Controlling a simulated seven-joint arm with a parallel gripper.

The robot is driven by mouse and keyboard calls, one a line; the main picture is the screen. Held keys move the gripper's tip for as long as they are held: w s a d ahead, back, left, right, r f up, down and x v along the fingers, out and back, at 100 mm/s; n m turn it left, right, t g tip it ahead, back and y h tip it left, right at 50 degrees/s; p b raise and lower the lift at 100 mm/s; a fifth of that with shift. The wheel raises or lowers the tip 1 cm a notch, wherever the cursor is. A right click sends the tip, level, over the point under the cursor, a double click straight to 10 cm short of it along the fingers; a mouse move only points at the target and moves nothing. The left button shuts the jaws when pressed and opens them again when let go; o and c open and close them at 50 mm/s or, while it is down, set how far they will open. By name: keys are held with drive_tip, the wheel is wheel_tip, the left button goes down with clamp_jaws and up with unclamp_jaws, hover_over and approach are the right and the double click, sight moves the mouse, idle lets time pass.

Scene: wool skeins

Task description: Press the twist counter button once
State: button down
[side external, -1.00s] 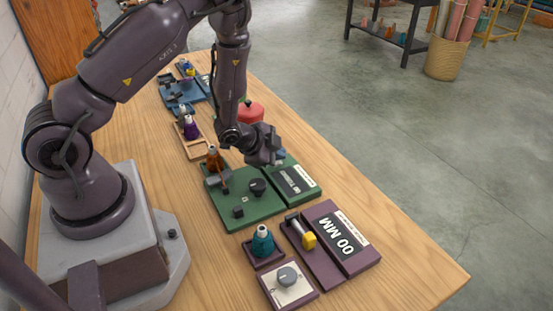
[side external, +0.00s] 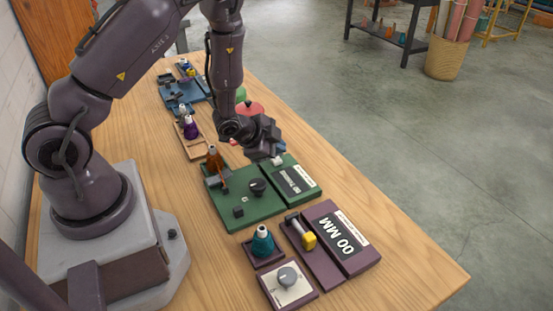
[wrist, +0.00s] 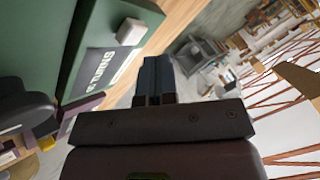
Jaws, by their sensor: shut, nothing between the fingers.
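The green twist counter (side external: 303,187) sits on the wooden table, with a dark, partly legible label on its top. A small pale button (side external: 278,160) stands at its far end. The button also shows in the wrist view (wrist: 131,31), raised from the green surface. My gripper (side external: 272,150) is just above and beside the button in the side view. In the wrist view my gripper's fingers (wrist: 155,78) are together and empty, to the lower right of the button. I cannot tell the exact gap between fingertips and button.
A green base with a black knob (side external: 257,186) adjoins the counter. An orange cone (side external: 213,158) stands at its far left. A purple counter (side external: 318,259) and a teal cone (side external: 263,243) are nearer. A red round thing (side external: 249,107) lies behind my gripper. The table's right side is clear.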

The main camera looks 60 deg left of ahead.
sight(276, 161)
drive_tip(key=shift+r, duration=2.35)
drive_tip(key=s+f+n+g, duration=0.1)
drive_tip(key=s, duration=0.1)
drive_tip(key=s+a+f+n+g, duration=0.1)
drive_tip(key=g, duration=0.1)
drive_tip(key=shift+s+f+y, duration=0.15)
drive_tip(key=shift+s+y, duration=0.2)
drive_tip(key=shift+y, duration=0.05)
drive_tip(key=s+d+r+n, duration=0.2)
drive_tip(key=s+d+r, duration=0.2)
drive_tip(key=r, duration=0.5)
drive_tip(key=s+d+r+n+h, duration=0.1)
drive_tip(key=s+d+r+n, duration=0.1)
drive_tip(key=s+r, duration=0.4)
drive_tip(key=s+d+r+n, duration=0.1)
drive_tip(key=s+d+r, duration=0.4)
drive_tip(key=r, duration=0.7)
drive_tip(key=shift+s+d+n+g+h, duration=0.25)
drive_tip(key=shift+d+n+g+h, duration=0.05)
drive_tip(key=shift+d+n+h, duration=0.1)
